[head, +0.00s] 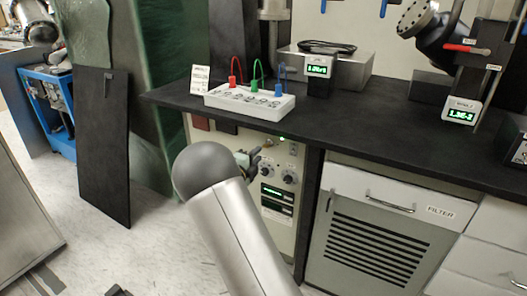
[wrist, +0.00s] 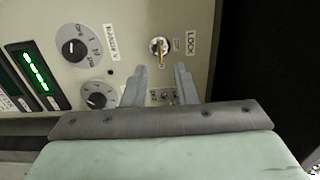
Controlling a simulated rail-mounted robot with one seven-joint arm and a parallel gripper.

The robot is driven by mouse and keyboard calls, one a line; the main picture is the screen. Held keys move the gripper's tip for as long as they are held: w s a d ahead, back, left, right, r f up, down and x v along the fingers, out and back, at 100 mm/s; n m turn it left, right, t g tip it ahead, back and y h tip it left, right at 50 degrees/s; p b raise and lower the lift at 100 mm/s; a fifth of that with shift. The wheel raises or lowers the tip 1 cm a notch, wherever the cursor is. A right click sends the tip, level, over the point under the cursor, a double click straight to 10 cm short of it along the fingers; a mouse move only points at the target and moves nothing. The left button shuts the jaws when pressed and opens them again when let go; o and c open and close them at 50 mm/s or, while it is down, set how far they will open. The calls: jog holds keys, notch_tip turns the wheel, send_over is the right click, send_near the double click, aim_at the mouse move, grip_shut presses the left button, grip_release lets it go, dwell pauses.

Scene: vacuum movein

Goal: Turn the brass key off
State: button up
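The brass key (wrist: 160,52) sits in a round silver lock on a beige panel in the wrist view. It stands roughly upright in this picture, beside the label LOCK. My gripper (wrist: 159,76) is open and empty. Its two fingers are apart, just below the key in the picture, and the key is not between them. In the head view my gripper (head: 248,158) is at the upper part of the panel (head: 308,165), under the bench top. The key cannot be made out clearly there.
Two dials (wrist: 75,47) (wrist: 97,94) and green displays (wrist: 35,70) lie left of the key. Small switches (wrist: 164,95) show between my fingers. The black bench top (head: 370,125) overhangs the panel, with a white terminal box (head: 250,104) on it. A FILTER cabinet (head: 370,235) stands to the right.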

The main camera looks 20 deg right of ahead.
aim_at(267, 146)
jog(key=x, duration=0.5)
jog(key=shift+w+d, duration=0.25)
jog(key=shift+d, duration=0.05)
grip_shut()
